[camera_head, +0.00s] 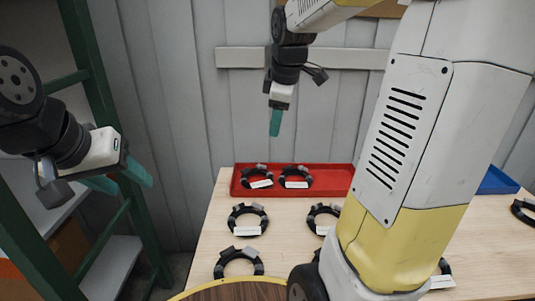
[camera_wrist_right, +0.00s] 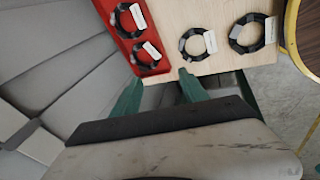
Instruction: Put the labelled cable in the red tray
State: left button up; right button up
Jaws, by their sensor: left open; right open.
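The red tray (camera_head: 325,168) lies at the back of the table. Two dark coiled cables with white labels, a left one (camera_head: 257,177) and a right one (camera_head: 295,177), lie in it. Several similar coils lie on the table in front, including a labelled one (camera_head: 248,219), one beside it (camera_head: 323,215) and a nearer one (camera_head: 238,264). My right gripper (camera_head: 276,122) hangs open and empty above and behind the tray; the right wrist view shows its spread fingers (camera_wrist_right: 160,92) with the red tray (camera_wrist_right: 120,42) beyond. My left gripper (camera_head: 120,177) is open and empty, left of the table.
A blue tray (camera_head: 497,182) stands at the right, partly hidden by my right arm. Another coil (camera_head: 523,210) lies near it. A green-framed shelf (camera_head: 120,215) stands at the left. A round wooden surface with a yellow rim (camera_head: 235,291) is at the front. My arm hides the table's middle.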

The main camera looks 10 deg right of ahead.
jog(key=s+a+m+t+y, duration=0.1)
jog(key=s+a+m, duration=0.1)
jog(key=s+m, duration=0.4)
jog(key=s+a+m+t+y, duration=0.1)
jog(key=s+m, duration=0.5)
jog(key=s, duration=0.7)
jog(key=shift+a+f+m, duration=0.15)
jog(key=shift+a+m, duration=0.25)
jog(key=shift+a, duration=0.5)
jog(key=shift+s, duration=0.1)
